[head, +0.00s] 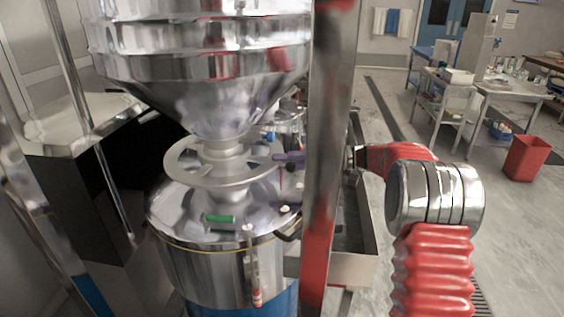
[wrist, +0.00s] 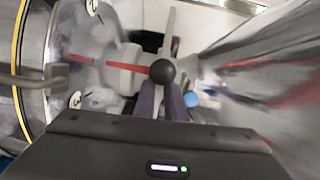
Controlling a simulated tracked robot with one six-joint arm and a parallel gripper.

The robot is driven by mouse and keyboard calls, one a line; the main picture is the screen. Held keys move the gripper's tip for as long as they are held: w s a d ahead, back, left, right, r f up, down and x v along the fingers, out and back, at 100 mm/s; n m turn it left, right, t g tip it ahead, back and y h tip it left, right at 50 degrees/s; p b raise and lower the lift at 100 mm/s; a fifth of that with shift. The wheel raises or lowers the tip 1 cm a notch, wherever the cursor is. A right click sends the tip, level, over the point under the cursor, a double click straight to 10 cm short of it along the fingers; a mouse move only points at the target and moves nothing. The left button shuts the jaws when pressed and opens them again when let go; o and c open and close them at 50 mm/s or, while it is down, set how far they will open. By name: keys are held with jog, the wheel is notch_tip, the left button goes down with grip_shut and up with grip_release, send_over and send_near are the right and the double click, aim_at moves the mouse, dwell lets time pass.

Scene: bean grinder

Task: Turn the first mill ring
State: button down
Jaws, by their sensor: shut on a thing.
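The mill ring (head: 215,182) is a pale grey spoked handwheel. It sits level around the neck between the steel hopper (head: 205,100) and the round steel mill body (head: 185,225). My gripper (head: 284,157) reaches its right side from behind a post. In the wrist view, my gripper's purple fingers (wrist: 164,90) are close together at a black ball knob (wrist: 162,71), shut on it. The knob stands in front of the ring and hides part of it. The head view does not show the knob clearly.
A steel post (head: 326,150) stands just right of the mill, in front of part of my arm. A steel trough (head: 350,240) lies beside it. A green-marked part (head: 218,218) is on the mill's lid. A red bin (head: 527,158) and tables stand far right; the floor between is clear.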

jog(key=shift+w+f, duration=0.1)
jog(key=shift+f, duration=0.3)
dwell(0.4)
jog(key=c, duration=1.9)
grip_release()
jog(key=shift+c, duration=0.2)
jog(key=shift+o, duration=0.6)
jog(key=shift+r, duration=0.2)
jog(key=d, duration=1.3)
jog(key=shift+s+d+r, duration=0.3)
jog(key=shift+s+d, duration=0.05)
jog(key=shift+s, duration=0.05)
jog(key=shift+c, duration=0.6)
